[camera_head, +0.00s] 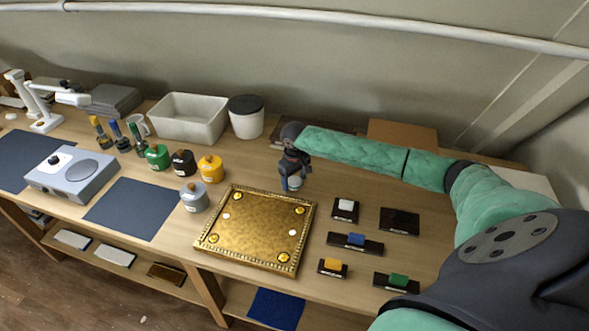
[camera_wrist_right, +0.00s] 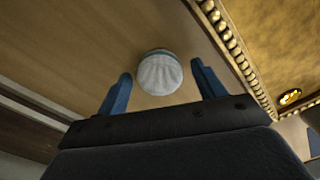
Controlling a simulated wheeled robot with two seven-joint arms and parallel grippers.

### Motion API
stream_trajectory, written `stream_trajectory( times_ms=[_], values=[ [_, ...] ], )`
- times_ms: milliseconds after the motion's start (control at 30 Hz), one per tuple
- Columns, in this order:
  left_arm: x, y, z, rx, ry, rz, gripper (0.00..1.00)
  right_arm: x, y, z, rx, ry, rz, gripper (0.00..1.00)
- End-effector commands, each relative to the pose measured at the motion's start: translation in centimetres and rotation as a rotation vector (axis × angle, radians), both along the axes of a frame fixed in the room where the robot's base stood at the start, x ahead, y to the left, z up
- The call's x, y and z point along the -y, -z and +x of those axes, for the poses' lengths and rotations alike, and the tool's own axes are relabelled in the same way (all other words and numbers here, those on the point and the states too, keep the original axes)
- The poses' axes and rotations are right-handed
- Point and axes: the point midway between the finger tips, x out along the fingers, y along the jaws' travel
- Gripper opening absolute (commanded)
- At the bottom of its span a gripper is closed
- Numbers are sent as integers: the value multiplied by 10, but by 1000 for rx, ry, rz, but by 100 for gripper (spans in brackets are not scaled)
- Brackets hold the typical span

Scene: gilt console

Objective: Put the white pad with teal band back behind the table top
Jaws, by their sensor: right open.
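The white pad with teal band (camera_wrist_right: 159,75) stands on the wooden bench, a round, ribbed pale pad with the band along its far edge in the right wrist view. In the head view it shows partly beneath my right gripper (camera_head: 292,181), mostly hidden by the fingers. My right gripper is open, pointing down, with its blue fingers on either side of the pad; I cannot tell whether they touch it. The gilt table top (camera_head: 252,231) lies in front of the pad; its beaded edge (camera_wrist_right: 234,57) runs right of the pad in the wrist view. My left gripper is not in view.
Small dark holders with coloured blocks, including blue (camera_head: 356,240), lie right of the gilt top. A grey pot (camera_head: 194,198) and an orange pot (camera_head: 211,170) stand left. A white bin (camera_head: 188,119) and black-lidded tub (camera_head: 246,120) stand at the back.

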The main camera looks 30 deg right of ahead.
Motion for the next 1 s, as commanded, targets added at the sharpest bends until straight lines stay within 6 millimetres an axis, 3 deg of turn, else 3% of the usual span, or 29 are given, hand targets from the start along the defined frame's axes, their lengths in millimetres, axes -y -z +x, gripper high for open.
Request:
stream_trajectory(
  times_ms=[133,267,700,1000],
  values=[
    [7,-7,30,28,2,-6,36,1,-19,1,3,0,-2,69],
    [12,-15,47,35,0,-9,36,0,-43,1,3,-1,-2,69],
    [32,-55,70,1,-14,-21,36,0,-104,1,1,1,-1,69],
    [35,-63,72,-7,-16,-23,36,0,-114,0,0,0,0,69]
  ],
)
